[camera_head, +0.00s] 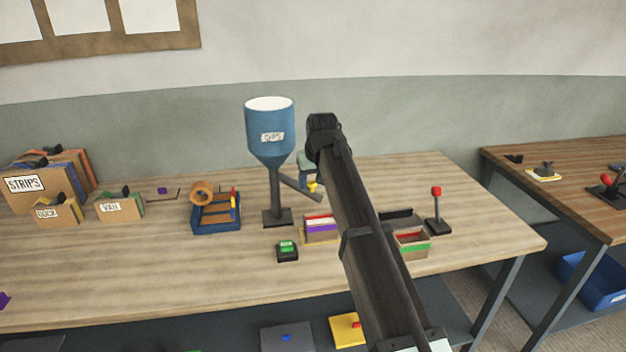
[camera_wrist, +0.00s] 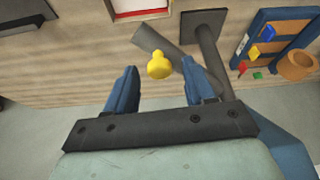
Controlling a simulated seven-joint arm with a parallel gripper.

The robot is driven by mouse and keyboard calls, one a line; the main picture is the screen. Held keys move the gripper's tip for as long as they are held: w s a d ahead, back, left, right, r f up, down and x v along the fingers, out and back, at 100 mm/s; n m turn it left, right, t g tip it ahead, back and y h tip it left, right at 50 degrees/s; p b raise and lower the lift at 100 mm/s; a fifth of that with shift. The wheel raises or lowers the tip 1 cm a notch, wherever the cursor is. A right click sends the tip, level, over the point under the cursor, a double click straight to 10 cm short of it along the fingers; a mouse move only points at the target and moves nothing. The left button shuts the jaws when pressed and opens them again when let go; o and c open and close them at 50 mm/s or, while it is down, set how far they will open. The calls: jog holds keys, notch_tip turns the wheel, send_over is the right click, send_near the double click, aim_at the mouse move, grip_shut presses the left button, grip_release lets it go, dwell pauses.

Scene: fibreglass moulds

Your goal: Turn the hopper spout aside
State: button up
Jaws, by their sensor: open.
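The hopper (camera_head: 270,130) is a blue funnel with a white label on a dark post. Its grey spout (camera_head: 302,188) slants down to the right and also shows in the wrist view (camera_wrist: 150,38). My gripper (camera_wrist: 160,67) is open, with one blue finger on each side of the knob. Gaps show between the knob and both fingers. In the head view my arm hides much of the gripper.
A box with purple and red bands (camera_head: 321,229) stands right of the hopper base. A green-buttoned block (camera_head: 287,250) is in front. A blue tray (camera_head: 216,216) with an orange ring is at left. A red-knobbed lever (camera_head: 437,212) stands at right. The table's front left is mostly clear.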

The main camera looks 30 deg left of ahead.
grip_shut()
dwell(0.5)
